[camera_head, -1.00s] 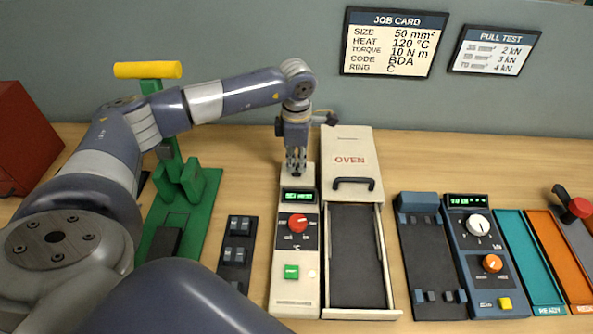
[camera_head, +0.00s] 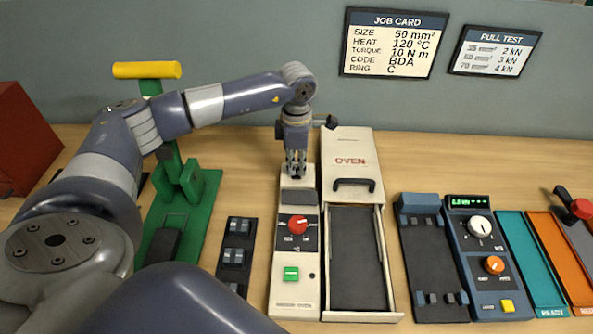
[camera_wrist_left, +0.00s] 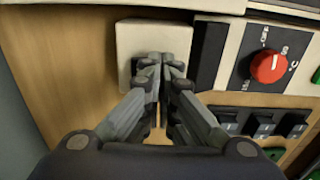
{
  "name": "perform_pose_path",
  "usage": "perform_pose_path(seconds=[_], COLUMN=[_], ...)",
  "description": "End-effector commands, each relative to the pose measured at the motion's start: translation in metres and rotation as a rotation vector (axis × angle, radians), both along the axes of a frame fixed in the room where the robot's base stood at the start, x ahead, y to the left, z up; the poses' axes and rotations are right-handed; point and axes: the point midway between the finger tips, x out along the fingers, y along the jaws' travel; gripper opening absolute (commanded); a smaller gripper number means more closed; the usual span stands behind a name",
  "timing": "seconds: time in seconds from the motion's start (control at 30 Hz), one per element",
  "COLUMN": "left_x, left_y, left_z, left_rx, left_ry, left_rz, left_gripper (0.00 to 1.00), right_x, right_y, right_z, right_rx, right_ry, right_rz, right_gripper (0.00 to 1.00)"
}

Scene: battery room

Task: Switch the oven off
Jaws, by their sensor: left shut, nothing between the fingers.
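The oven (camera_head: 350,150) is a cream box with a black handle and a dark, open drawer tray in front. Its control panel (camera_head: 297,262) stands to its left, with a dark, blank display (camera_head: 298,197), a red dial (camera_head: 298,224), a green button (camera_head: 291,274) and a small dark lamp (camera_head: 312,276). My left gripper (camera_head: 295,173) is shut and empty, pointing down over the far end of the panel. In the left wrist view the fingertips (camera_wrist_left: 162,62) are over the cream end block, beside the blank display (camera_wrist_left: 211,55). The fingers hide what lies under them. My right gripper is out of view.
A green press (camera_head: 180,190) with a yellow handle stands left of the panel. A black switch block (camera_head: 236,255) lies near its front left. A blue tester (camera_head: 484,255) and coloured trays (camera_head: 530,262) are to the right. A job card hangs on the wall.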

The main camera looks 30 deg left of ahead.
Motion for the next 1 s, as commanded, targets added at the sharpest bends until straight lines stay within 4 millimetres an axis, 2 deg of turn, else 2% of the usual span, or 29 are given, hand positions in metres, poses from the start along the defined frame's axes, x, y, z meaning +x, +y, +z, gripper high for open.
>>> perform_pose_path(seconds=[0.7, 1.0], left_x=[0.0, 0.0], left_y=[0.0, 0.0], left_z=[0.061, 0.066], left_rx=[0.0, 0.0], left_ry=[-0.001, 0.0], left_rz=[0.001, 0.001], left_gripper=[0.0, 0.0], right_x=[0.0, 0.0], right_y=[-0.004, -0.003], right_z=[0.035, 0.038], right_rx=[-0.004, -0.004], right_ry=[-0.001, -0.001], right_rz=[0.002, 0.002], right_gripper=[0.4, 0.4])
